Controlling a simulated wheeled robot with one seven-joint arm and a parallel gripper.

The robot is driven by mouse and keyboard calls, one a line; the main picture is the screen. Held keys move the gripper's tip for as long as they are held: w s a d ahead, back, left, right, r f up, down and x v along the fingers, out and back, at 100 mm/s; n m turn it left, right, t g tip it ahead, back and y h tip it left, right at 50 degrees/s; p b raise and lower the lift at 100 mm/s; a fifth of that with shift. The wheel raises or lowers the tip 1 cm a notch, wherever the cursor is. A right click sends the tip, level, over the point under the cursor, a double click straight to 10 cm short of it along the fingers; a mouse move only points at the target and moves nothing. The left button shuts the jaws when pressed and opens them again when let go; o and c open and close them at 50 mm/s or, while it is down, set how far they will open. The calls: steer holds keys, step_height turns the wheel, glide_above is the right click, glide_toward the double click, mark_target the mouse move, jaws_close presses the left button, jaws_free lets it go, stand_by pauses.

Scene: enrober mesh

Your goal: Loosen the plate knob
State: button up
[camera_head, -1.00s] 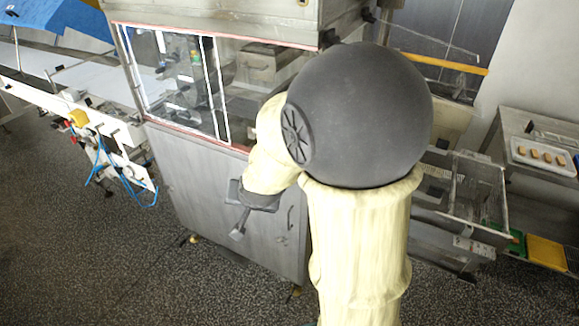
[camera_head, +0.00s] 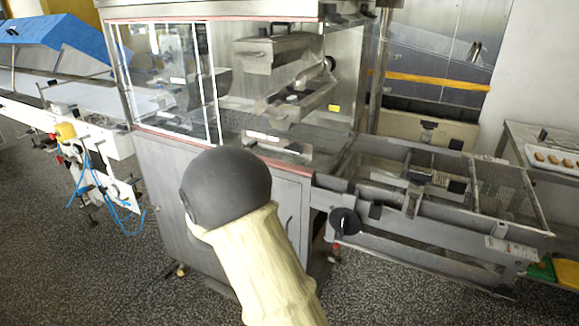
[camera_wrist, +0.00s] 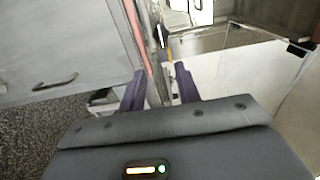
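A black round knob (camera_head: 344,221) is on the front side of the mesh conveyor frame (camera_head: 440,214). Another dark round knob (camera_head: 330,63) is inside the enrober housing, at the end of a metal roller part. I cannot tell which of these is the plate knob. In the wrist view, my gripper (camera_wrist: 160,88) is open, its two dark fingers apart with nothing held. Past the fingers are the cabinet's red-edged rim (camera_wrist: 134,40) and blurred metal parts. In the head view, my gripper is hidden behind my arm.
The enrober cabinet (camera_head: 170,190) stands in front of me, with a framed clear panel (camera_head: 165,80) at its left. The housing is open right of that panel. A side table holds a white tray (camera_head: 553,164) at the far right. Speckled floor is free in front.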

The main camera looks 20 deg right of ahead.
mark_target(291, 152)
steer(key=shift+r, duration=0.1)
steer(key=shift+w, duration=0.1)
steer(key=p+x, duration=0.1)
steer(key=x, duration=1.6)
steer(key=shift+w+d+p, duration=0.1)
steer(key=shift+d+p, duration=0.05)
steer(key=shift+p, duration=0.25)
jaws_close()
